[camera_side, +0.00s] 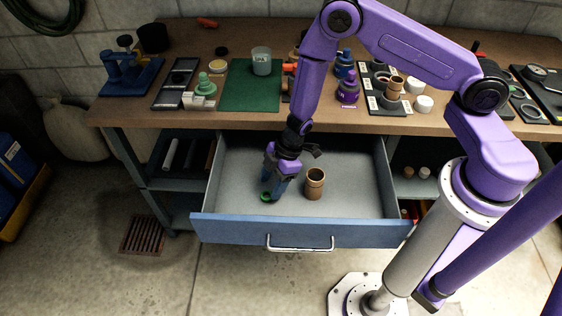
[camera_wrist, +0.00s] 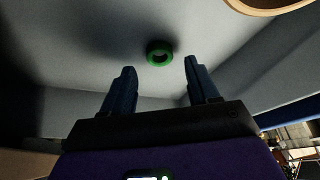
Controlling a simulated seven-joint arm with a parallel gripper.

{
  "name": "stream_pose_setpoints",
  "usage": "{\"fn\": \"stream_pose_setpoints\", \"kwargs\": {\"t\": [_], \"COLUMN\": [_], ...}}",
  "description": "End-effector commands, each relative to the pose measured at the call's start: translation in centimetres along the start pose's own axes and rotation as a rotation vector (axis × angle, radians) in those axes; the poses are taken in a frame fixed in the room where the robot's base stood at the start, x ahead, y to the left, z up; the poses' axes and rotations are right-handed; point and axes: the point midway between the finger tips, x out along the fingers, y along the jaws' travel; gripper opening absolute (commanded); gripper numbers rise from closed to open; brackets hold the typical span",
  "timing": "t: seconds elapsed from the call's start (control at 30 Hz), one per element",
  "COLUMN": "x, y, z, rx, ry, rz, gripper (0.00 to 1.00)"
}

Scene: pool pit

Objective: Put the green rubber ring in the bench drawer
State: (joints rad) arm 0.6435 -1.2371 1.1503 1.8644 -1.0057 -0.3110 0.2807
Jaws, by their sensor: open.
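The green rubber ring (camera_side: 266,197) lies on the floor of the pulled-out bench drawer (camera_side: 358,170), towards its front left. In the wrist view the ring (camera_wrist: 160,53) lies flat beyond my two blue fingertips, in line with the gap between them. My gripper (camera_side: 274,194) points down inside the drawer, close beside the ring. In the wrist view my gripper (camera_wrist: 160,68) is open with nothing between the fingers. I cannot tell whether a finger touches the ring.
A brown cylinder (camera_side: 315,184) stands in the drawer just right of my gripper; its rim (camera_wrist: 268,6) shows in the wrist view. The drawer's blue front (camera_side: 225,229) and side walls stand around my gripper. The bench top (camera_side: 225,121) behind is crowded. The drawer's right part is clear.

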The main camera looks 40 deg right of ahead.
Motion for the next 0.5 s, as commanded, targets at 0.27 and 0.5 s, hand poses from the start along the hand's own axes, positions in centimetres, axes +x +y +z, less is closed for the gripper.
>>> {"fn": "stream_pose_setpoints", "kwargs": {"t": [0.27, 0.5], "x": [-4.7, -7.7], "y": [0.1, 0.1], "z": [-0.1, -0.1], "rx": [0.002, 0.000], "ry": [0.002, 0.002], "rz": [0.002, 0.001], "gripper": [0.60, 0.60]}}
